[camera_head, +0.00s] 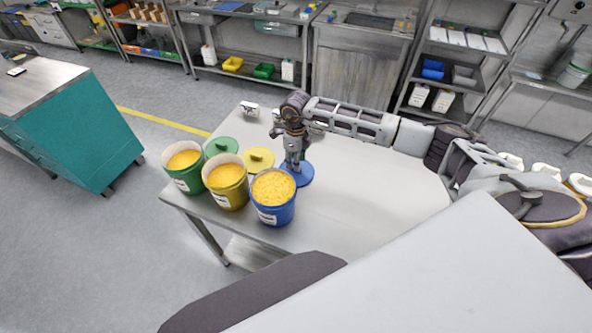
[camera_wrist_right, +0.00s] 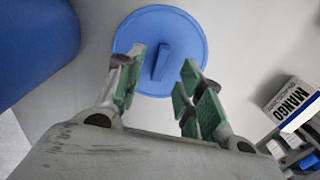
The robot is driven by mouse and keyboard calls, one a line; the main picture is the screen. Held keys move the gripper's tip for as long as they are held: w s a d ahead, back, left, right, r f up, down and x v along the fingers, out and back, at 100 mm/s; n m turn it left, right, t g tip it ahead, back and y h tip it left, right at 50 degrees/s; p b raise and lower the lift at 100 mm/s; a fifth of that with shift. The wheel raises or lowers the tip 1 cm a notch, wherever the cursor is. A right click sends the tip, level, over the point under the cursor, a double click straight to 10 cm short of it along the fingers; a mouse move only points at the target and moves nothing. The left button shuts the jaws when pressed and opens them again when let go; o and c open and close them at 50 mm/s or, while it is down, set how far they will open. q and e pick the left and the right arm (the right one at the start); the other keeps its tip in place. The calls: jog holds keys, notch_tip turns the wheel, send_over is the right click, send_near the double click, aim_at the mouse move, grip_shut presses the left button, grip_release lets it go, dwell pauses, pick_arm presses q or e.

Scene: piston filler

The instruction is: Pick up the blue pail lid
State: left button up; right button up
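The blue pail lid (camera_head: 304,177) lies flat on the table, behind and to the right of the blue pail (camera_head: 273,200). My right gripper (camera_head: 293,168) points down over the lid and hides part of it. In the right wrist view the lid (camera_wrist_right: 190,30) shows as a round blue disc with a raised bar handle (camera_wrist_right: 163,62). The open fingers of my right gripper (camera_wrist_right: 160,85) stand to either side of the handle's near end, with nothing between them; whether they reach its height I cannot tell. My left gripper is not in view.
A green pail (camera_head: 187,178) and a yellow pail (camera_head: 227,195), filled with yellow contents, stand left of the blue pail. A green lid (camera_head: 221,146) and a yellow lid (camera_head: 258,159) lie behind them. The table's right side (camera_head: 380,190) is clear.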

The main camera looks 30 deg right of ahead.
aim_at(306, 175)
jog(key=shift+f+p, duration=0.35)
jog(key=shift+f, duration=1.2)
jog(key=shift+c, duration=0.3)
grip_shut()
